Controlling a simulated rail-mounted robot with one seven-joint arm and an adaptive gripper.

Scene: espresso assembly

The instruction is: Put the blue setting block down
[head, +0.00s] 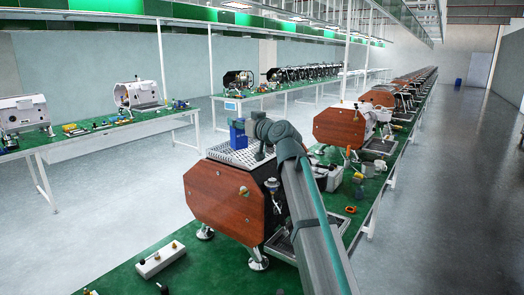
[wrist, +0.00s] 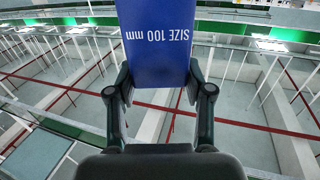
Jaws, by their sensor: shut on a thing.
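The blue setting block (head: 238,134) is upright over the perforated metal top (head: 226,155) of the nearest wood-panelled espresso machine (head: 222,200). My gripper (head: 248,128) reaches it from the right in the head view and is shut on it. I cannot tell whether the block's lower end touches the metal top. In the wrist view the blue block (wrist: 157,45) stands between both fingers of my gripper (wrist: 158,90), with "SIZE 100 mm" printed on its face.
The machine stands on a green bench (head: 135,275). A white block with knobs (head: 160,260) lies at its front left. Small parts and a grey tray crowd the bench to the right, partly behind my arm. Another bench (head: 110,130) with white machine housings stands at the left.

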